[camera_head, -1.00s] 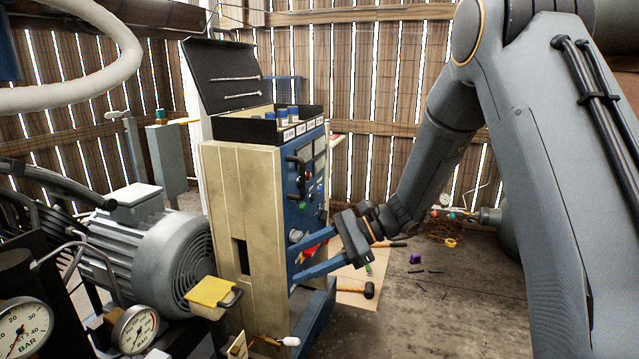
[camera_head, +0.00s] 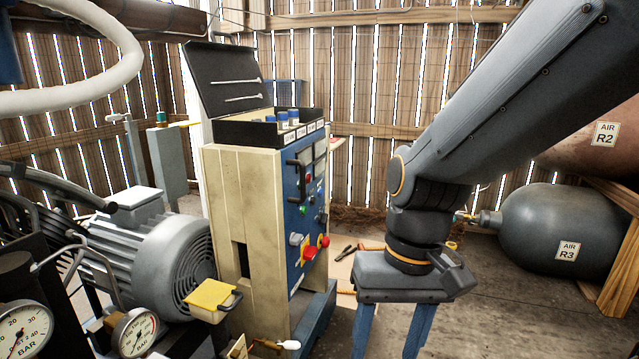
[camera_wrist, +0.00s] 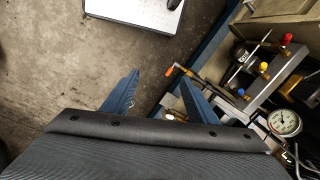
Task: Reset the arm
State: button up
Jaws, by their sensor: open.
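My gripper (camera_head: 392,332) hangs at the lower middle of the head view, pointing down, with its two blue fingers spread apart and nothing between them. It is right of the cream and blue control cabinet (camera_head: 243,225) and clear of it. In the wrist view my gripper (camera_wrist: 160,95) is also open, above the concrete floor and the cabinet's blue base. The fingertips are cut off by the lower edge of the head view.
A grey motor (camera_head: 165,245) and pressure gauges (camera_head: 135,331) stand at the left. Red knobs (camera_head: 310,253) stick out from the cabinet's front. The grey R3 air tank (camera_head: 560,228) lies at the right. Tools (camera_head: 345,252) lie on the floor behind my gripper.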

jog(key=s+d+r+m+h+p, duration=0.1)
jog(key=d+r+p, duration=0.6)
jog(key=p, duration=0.8)
jog(key=d, duration=0.2)
jog(key=shift+d+r+t, duration=0.4)
dwell(1.8)
